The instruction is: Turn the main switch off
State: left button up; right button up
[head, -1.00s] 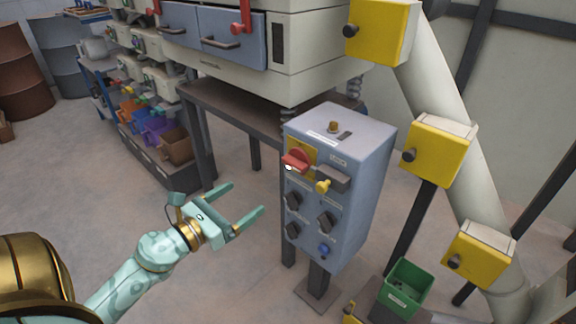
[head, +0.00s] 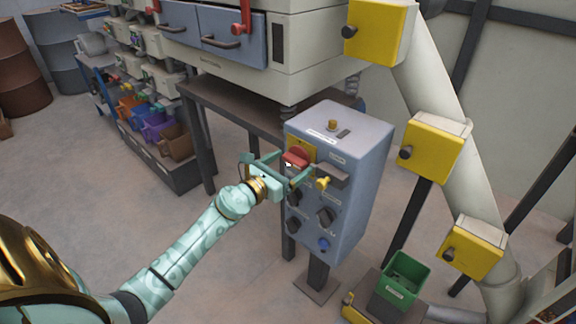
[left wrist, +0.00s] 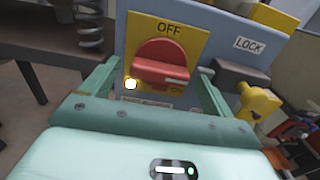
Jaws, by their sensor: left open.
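The main switch, a red rotary knob (head: 296,158) on a yellow plate, sits at the upper left of the front of the blue-grey control box (head: 362,180). In the left wrist view the red knob (left wrist: 162,62) lies sideways, with its white mark pointing right, near the ON lettering. OFF is printed above it. My left gripper (head: 289,169) is open, its fingers on either side of the knob. Whether they touch it I cannot tell. A dark lock hasp with a yellow padlock (left wrist: 258,103) is just right of the right finger. My right gripper is not in view.
Several black knobs (head: 326,216) and a blue button (head: 323,244) are lower on the box. A green bin (head: 405,281) stands at lower right. Yellow boxes (head: 433,148) line a pale pipe on the right.

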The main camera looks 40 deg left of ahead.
pick_arm(q)
jog(key=c, duration=1)
